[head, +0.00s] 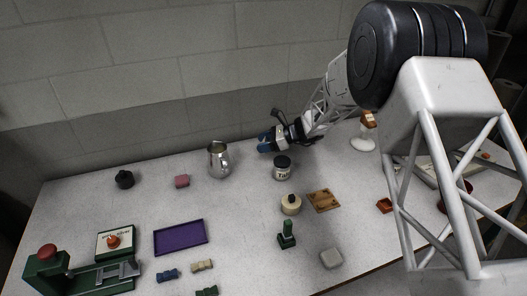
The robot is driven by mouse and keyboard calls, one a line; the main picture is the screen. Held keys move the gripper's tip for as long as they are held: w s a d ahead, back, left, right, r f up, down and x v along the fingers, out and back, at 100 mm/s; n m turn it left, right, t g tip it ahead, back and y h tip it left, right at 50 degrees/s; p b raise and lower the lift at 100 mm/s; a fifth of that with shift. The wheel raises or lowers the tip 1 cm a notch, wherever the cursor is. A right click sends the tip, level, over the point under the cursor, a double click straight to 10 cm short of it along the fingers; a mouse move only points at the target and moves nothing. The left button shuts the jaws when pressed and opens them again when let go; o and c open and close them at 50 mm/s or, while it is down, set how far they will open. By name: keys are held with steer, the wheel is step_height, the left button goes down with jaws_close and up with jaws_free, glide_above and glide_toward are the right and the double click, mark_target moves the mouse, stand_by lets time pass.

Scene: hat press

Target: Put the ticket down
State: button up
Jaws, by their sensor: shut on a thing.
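My gripper (266,144) is at the back of the table, in front of the block wall and to the right of a steel jug. It is shut, with dark blue showing at its end. The ticket is too small or hidden at the fingertips to make out clearly. I cannot tell how high the gripper is above the table (205,273).
The steel jug (218,162) and a dark-lidded jar (282,170) stand close to the gripper. A purple tray (180,237), a pink block (182,181), a brown wooden board (324,201) and a green press (50,270) lie farther forward. My arm covers the right side.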

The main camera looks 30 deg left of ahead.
mark_target(263, 157)
steer(key=shift+f, duration=1.9)
steer(key=shift+f, duration=0.15)
steer(key=o, duration=0.9)
steer(key=shift+r, duration=0.2)
steer(key=v, duration=1.2)
steer(key=shift+w, duration=0.1)
